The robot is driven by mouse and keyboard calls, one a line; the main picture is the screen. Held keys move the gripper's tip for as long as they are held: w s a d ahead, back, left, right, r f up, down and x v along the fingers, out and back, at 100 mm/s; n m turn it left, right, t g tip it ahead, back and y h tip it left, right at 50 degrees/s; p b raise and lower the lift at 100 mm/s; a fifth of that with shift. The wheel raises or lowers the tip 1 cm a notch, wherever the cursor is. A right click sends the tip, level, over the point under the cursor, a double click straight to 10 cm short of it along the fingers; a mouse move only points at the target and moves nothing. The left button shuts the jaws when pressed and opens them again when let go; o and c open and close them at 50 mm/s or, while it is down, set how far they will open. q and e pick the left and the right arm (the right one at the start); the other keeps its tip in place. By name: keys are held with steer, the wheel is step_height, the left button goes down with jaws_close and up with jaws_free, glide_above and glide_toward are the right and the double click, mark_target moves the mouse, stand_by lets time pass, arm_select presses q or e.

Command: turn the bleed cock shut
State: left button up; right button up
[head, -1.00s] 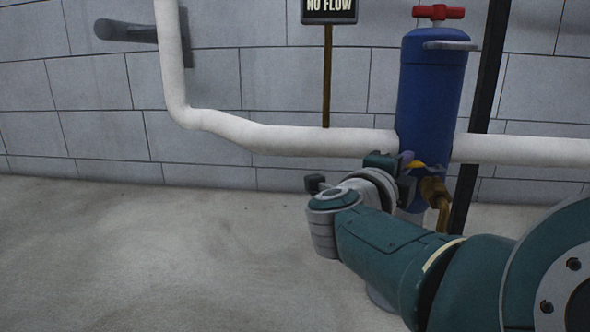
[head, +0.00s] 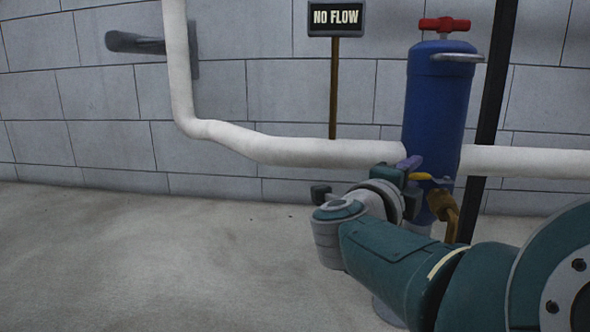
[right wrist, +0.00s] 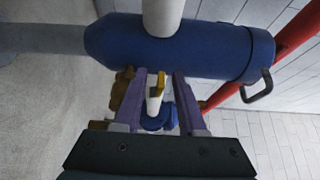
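The bleed cock has a yellow lever (head: 418,176) and a brass body (head: 442,203), low on the blue cylinder (head: 437,100). In the right wrist view the yellow lever (right wrist: 160,79) shows in the gap between the purple fingers of my right gripper (right wrist: 160,75). The gripper is open, with visible space around the lever, and I cannot tell whether either finger touches it. A brass part (right wrist: 122,85) shows just outside the left finger. In the head view my right wrist hides part of the cylinder's lower end. My left gripper is not in view.
A white pipe (head: 290,150) runs along the block wall into the cylinder. A NO FLOW sign (head: 336,18) stands behind it. A dark post (head: 490,110) is close on the right, and a red handle (head: 447,24) tops the cylinder. The floor at left is clear.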

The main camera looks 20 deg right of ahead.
steer(key=p+v, duration=0.3)
steer(key=v, duration=0.4)
steer(key=shift+a, duration=0.25)
steer(key=shift+s, duration=0.1)
